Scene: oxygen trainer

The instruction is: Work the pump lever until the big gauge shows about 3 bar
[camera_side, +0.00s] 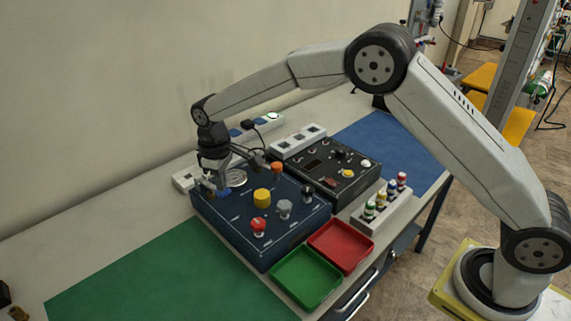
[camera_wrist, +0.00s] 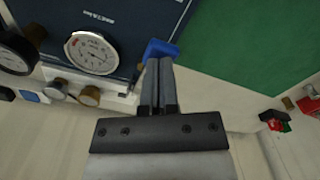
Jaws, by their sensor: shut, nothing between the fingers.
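My gripper (camera_side: 214,184) points down over the far left corner of the dark blue panel box (camera_side: 285,222). In the wrist view my gripper (camera_wrist: 159,62) has its two fingers together with nothing between them. A blue piece (camera_wrist: 160,48), which may be the pump lever's handle, is right at the fingertips and partly hidden by them; I cannot tell whether they touch. It also shows under my gripper in the side view (camera_side: 223,192). A round white-faced gauge (camera_wrist: 92,53) is beside it, also visible in the side view (camera_side: 237,178). Its reading is too small to tell.
A dark-rimmed gauge (camera_wrist: 14,52) is at the wrist view's left edge. The panel carries a yellow knob (camera_side: 262,197), a red knob (camera_side: 258,226) and a grey knob (camera_side: 285,207). Green (camera_side: 305,277) and red (camera_side: 341,246) trays stand in front. The green mat (camera_side: 160,275) is clear.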

